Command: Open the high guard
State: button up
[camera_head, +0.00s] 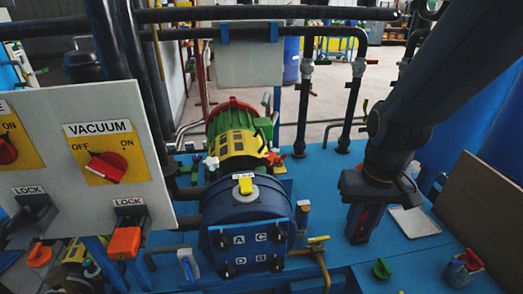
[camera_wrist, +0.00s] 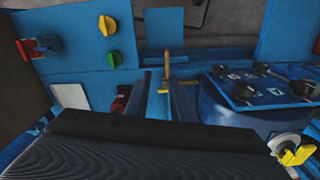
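No label that I can read names a high guard. A blue drum (camera_head: 232,212) stands in the middle of the blue bench, with a yellow part (camera_head: 245,186) on top under a small label too blurred to read. Its front plate (camera_head: 236,246) bears the letters A, B, C and D. The plate also shows at the right of the wrist view (camera_wrist: 262,85). My gripper (camera_head: 364,222) hangs downward to the right of the drum, apart from it. Nothing is seen held.
At left, a grey panel (camera_head: 145,177) carries a red VACUUM switch (camera_head: 105,167) and an orange LOCK handle (camera_head: 124,242). A green and yellow motor-like unit (camera_head: 236,140) is behind the drum. A brass pipe (camera_head: 320,262), green knob (camera_head: 382,268) and red switch (camera_head: 465,262) are at front right.

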jog(key=shift+w, duration=0.1)
jog(key=c, duration=0.3)
jog(key=w+a+m+g+y, duration=0.1)
jog(key=w+m, duration=0.1)
jog(key=w, duration=0.1)
jog(key=w+a+m+y, duration=0.1)
jog(key=w+m, duration=0.1)
jog(key=w, duration=0.2)
jog(key=w+a+m+g+y, duration=0.1)
jog(key=w+m, duration=0.1)
jog(key=w, duration=0.2)
jog(key=shift+a+f+g+b, duration=0.15)
jog(key=shift+f+g+b, duration=0.15)
jog(key=shift+f+b, duration=0.1)
grip_shut()
jog(key=w+a+r+m+g+y+b, duration=0.15)
jog(key=w+m+y, duration=0.95)
jog(key=w, duration=1.4)
jog(key=s+a+p, duration=0.1)
jog(key=a+p, duration=0.1)
jog(key=a, duration=0.4)
jog(key=s+a+n+y+p, duration=0.1)
jog(key=s+a+p, duration=0.1)
jog(key=a, duration=0.5)
jog(key=shift+r+t+p, duration=0.15)
jog(key=shift+t+p, duration=0.2)
jog(key=shift+p, duration=0.35)
